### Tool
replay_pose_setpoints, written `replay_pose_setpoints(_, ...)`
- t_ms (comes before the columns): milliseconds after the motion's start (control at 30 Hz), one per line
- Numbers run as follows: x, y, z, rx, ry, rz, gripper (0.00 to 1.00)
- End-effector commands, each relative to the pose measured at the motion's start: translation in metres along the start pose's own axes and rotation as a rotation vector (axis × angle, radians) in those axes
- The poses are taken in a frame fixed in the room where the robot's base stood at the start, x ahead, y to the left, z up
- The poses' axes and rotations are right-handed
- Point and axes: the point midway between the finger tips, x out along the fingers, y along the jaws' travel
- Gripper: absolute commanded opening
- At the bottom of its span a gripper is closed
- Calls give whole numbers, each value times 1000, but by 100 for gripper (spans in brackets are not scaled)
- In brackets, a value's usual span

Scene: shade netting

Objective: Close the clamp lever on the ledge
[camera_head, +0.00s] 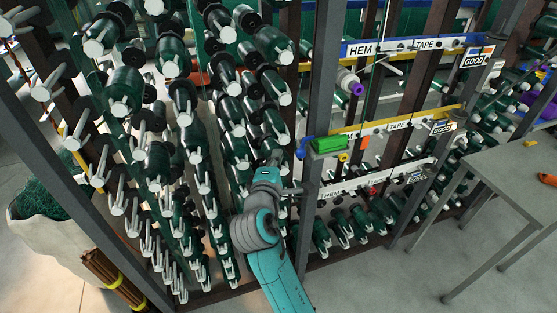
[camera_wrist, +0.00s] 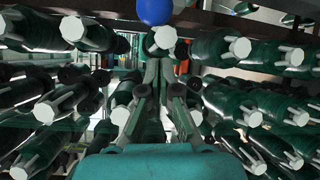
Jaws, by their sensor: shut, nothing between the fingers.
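A green block (camera_head: 328,144) sits at the left end of the yellow-edged middle ledge (camera_head: 385,126), with a blue piece (camera_head: 302,149) beside it on the left; this may be the clamp and its lever, but the shape is too small to be sure. In the wrist view a round blue knob (camera_wrist: 155,11) shows at the top, above the fingers. My gripper (camera_head: 274,160) is shut and empty, among the green spools left of the green block. Its fingers (camera_wrist: 164,78) point ahead in the wrist view, apart from the knob in the picture.
Rows of green spools (camera_head: 124,92) on pale pegs crowd the left and surround my gripper. A dark post (camera_head: 315,85) stands between it and the labelled ledges. A blue-edged ledge (camera_head: 405,46) is above, and a grey table (camera_head: 510,170) is at right.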

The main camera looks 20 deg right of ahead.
Motion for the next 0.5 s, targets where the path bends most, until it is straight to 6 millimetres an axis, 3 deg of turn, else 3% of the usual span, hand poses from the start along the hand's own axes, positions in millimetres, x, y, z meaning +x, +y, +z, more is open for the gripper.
replay_pose_setpoints(500,-78,-4,17,0,6,1,0)
